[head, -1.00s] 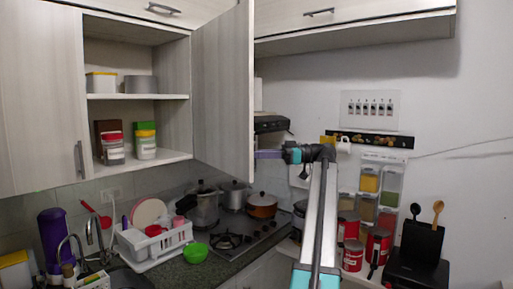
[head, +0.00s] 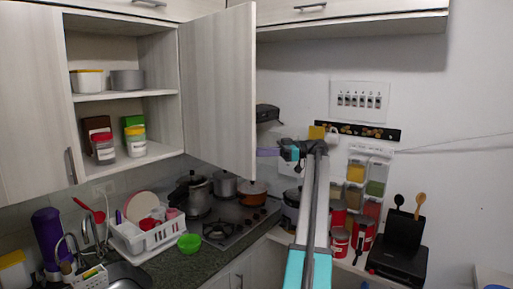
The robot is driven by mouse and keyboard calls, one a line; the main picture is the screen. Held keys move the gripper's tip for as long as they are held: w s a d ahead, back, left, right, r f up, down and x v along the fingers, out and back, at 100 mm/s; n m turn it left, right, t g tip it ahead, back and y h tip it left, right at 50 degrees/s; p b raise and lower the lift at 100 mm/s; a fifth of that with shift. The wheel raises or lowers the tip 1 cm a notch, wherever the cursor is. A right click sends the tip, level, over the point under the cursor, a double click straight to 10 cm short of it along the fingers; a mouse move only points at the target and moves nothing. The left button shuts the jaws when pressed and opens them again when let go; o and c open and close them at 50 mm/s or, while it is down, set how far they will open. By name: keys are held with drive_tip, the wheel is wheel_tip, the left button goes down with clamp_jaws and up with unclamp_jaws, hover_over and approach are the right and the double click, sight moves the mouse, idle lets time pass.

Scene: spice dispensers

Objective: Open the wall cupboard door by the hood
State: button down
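The wall cupboard door (head: 217,92) is a pale wood-grain panel hinged at the right side of the open cupboard (head: 122,95). It stands swung wide open, its broad face toward me, its free edge on the right near the hood (head: 267,113). My gripper (head: 267,152), with purple fingers, is beside the lower part of that free edge. The fingertips meet or pass behind the edge in the picture; I cannot tell whether they touch it. The gap between the fingers does not show.
Tubs and jars (head: 135,140) stand on the cupboard shelves. Below are a stove (head: 222,232) with pots, a white dish rack (head: 150,235) and a green bowl (head: 189,243). Spice dispensers (head: 366,180) hang on the right wall. A closed overhead cabinet (head: 350,10) is above.

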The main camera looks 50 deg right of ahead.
drive_tip(key=shift+d, duration=0.1)
idle(0.4)
drive_tip(key=c, duration=2.1)
unclamp_jaws()
drive_tip(key=shift+r, duration=0.1)
